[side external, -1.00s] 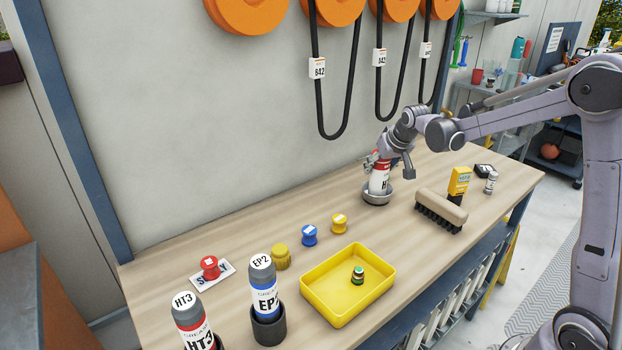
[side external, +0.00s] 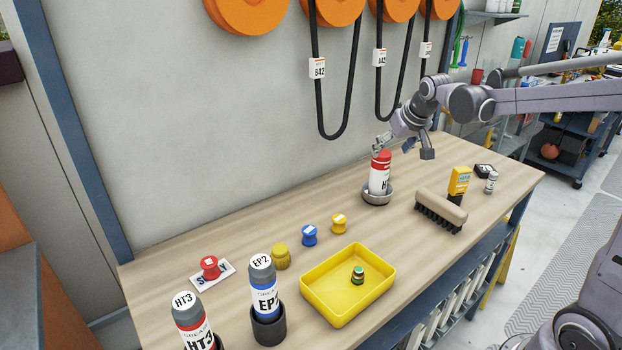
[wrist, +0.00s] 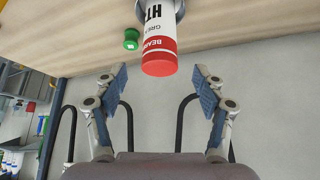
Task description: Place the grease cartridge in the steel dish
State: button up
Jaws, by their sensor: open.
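The grease cartridge (side external: 380,175), white with a red cap and dark lettering, stands upright in the steel dish (side external: 376,198) toward the back right of the bench. In the wrist view the cartridge (wrist: 158,40) shows from its red end, with a bit of the dish rim (wrist: 180,8) behind it. My gripper (side external: 404,150) is open and empty, above and slightly right of the cartridge, apart from it. In the wrist view its blue-padded fingers (wrist: 160,85) are spread wide, with the red cap just beyond them.
A brush (side external: 440,209), a yellow device (side external: 459,182) and a small bottle (side external: 491,182) lie right of the dish. Two cartridges, EP2 (side external: 264,290) and HT3 (side external: 192,322), stand at the front left. Hoses hang along the wall.

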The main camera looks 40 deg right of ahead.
jog(key=s+a+f+n+y, duration=0.1)
jog(key=s+a+f+n, duration=0.1)
jog(key=s+a, duration=0.6)
jog(key=s+a+f+n+t+y, duration=0.1)
jog(key=s+a+f+n, duration=0.1)
jog(key=s+a, duration=0.7)
jog(key=s, duration=0.3)
jog(key=shift+s, duration=0.1)
